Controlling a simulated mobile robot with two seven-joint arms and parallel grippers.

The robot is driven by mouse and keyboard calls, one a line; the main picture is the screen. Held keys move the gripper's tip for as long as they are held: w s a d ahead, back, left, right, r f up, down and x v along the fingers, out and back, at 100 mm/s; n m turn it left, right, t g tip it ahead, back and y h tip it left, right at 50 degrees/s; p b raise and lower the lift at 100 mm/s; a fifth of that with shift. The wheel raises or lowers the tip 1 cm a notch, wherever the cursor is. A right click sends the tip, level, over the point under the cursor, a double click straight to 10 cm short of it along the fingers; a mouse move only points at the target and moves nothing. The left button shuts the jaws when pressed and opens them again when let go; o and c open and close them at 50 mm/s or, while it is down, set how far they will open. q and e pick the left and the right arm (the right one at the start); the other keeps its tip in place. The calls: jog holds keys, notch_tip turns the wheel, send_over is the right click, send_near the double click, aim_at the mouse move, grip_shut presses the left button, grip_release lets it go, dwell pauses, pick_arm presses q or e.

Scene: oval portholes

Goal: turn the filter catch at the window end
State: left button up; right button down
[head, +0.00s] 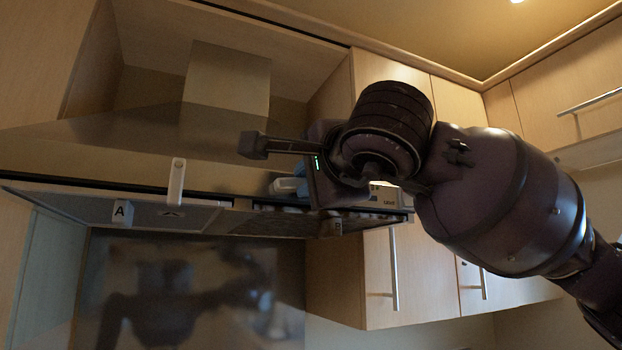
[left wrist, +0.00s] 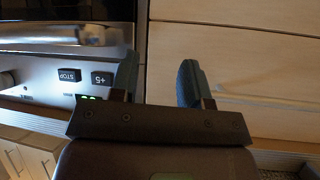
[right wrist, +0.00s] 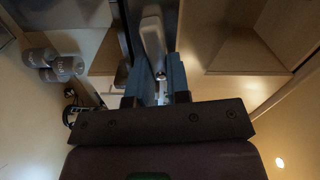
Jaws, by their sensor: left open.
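A range hood (head: 100,160) hangs over the stove with filters underneath, one labelled A (head: 121,212). A pale catch lever (head: 177,182) hangs from its front edge, left of my right arm. Another pale catch shows in the right wrist view (right wrist: 153,35), where my right gripper (right wrist: 156,75) has its fingers close on both sides of it and appears shut on its end. In the head view my right gripper (head: 288,187) is at the hood's right part; its body hides part of the front edge. My left gripper (left wrist: 158,80) is open and empty, outside the head view.
Wall cabinets (head: 380,280) with bar handles stand right of and below the hood. In the left wrist view, a control panel (left wrist: 45,75) with STOP and +5 buttons is at left and wooden fronts (left wrist: 250,80) are at right. A dark glossy backsplash (head: 190,290) lies below the hood.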

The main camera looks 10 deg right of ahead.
jog(key=shift+m+b, duration=0.8)
jog(key=shift+m, duration=0.3)
jog(key=c, duration=1.4)
grip_release()
jog(key=shift+o, duration=0.2)
